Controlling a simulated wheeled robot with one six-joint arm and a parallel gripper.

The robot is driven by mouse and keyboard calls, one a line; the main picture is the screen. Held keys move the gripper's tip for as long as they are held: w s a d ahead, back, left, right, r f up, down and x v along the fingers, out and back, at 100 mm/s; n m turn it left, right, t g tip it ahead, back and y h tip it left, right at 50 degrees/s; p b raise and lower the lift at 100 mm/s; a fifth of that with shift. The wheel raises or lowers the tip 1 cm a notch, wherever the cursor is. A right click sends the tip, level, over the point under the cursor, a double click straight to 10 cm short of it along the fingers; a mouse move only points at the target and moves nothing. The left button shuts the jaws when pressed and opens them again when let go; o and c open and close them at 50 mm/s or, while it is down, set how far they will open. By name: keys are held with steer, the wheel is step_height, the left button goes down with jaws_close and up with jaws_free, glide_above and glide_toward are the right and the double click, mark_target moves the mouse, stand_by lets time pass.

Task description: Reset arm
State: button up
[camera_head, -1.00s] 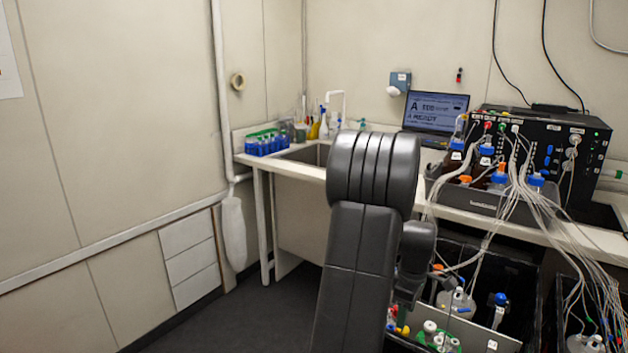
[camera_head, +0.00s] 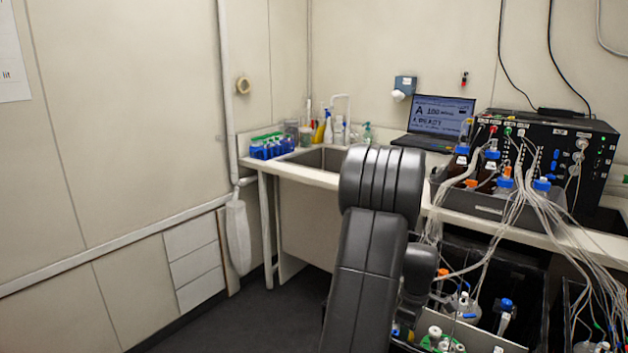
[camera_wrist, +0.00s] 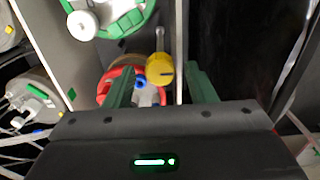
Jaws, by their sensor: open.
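My gripper (camera_wrist: 162,88) shows in the wrist view with its two green fingers apart. It looks open, and nothing is clearly held between the fingers. Beyond the fingers are a yellow part (camera_wrist: 159,67), a red ring-shaped part (camera_wrist: 112,80) and a small blue cap (camera_wrist: 139,82); I cannot tell whether the fingers touch them. In the head view my dark arm stands in the middle, and it hides my gripper and part of the bin area below the bench.
A bench with a sink (camera_head: 318,159) runs along the back. It holds a blue tube rack (camera_head: 268,147), a laptop (camera_head: 440,118) and a black control unit (camera_head: 560,150). Many tubes run down to vessels in a dark bin (camera_head: 520,275). The floor (camera_head: 262,318) at left is clear.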

step_height(320, 180, up, 13)
step_height(320, 180, down, 13)
steer(key=shift+f, duration=0.45)
steer(key=m, duration=0.6)
steer(key=shift+r, duration=0.1)
steer(key=m, duration=0.5)
steer(key=shift+p, duration=0.4)
steer(key=m, duration=0.6)
steer(key=shift+p, duration=0.35)
steer(key=shift+m+p, duration=0.45)
steer(key=shift+m, duration=2.05)
steer(key=shift+r, duration=0.1)
